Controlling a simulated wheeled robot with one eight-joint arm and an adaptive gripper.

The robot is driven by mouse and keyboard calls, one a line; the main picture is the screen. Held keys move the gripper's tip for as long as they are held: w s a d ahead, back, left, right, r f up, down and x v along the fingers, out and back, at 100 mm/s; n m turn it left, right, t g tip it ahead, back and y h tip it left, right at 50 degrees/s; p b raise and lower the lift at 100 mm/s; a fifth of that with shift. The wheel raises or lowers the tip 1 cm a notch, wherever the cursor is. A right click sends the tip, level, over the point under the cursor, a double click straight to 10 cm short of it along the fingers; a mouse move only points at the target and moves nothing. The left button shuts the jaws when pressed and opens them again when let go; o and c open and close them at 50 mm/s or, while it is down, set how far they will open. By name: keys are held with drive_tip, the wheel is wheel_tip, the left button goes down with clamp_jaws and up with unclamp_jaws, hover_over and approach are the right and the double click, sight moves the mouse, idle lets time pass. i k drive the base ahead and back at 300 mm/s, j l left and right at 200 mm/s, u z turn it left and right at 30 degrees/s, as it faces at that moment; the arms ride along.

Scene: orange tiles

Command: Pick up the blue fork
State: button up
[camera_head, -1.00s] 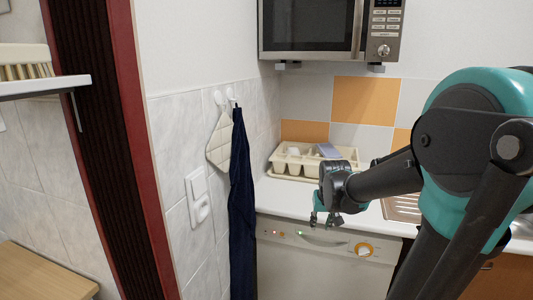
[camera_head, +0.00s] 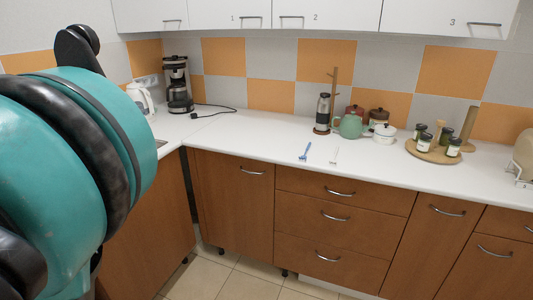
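A blue fork (camera_head: 305,152) lies on the white countertop (camera_head: 255,140), near its front edge and above the wooden cabinets. A pale, thin utensil (camera_head: 334,156) lies just to its right, apart from it; its exact kind is too small to tell. My arm (camera_head: 75,150) fills the left side of the view, well to the left of the fork. My gripper is not in view.
A green teapot (camera_head: 349,125), a grinder (camera_head: 322,114) and a white pot (camera_head: 385,134) stand behind the fork. A round wooden tray (camera_head: 432,153) with jars is to the right. A coffee maker (camera_head: 178,85) and kettle (camera_head: 140,97) stand left. Tiled floor (camera_head: 235,279) is clear.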

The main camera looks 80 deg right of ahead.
sight(303, 157)
drive_tip(key=z, duration=3.4)
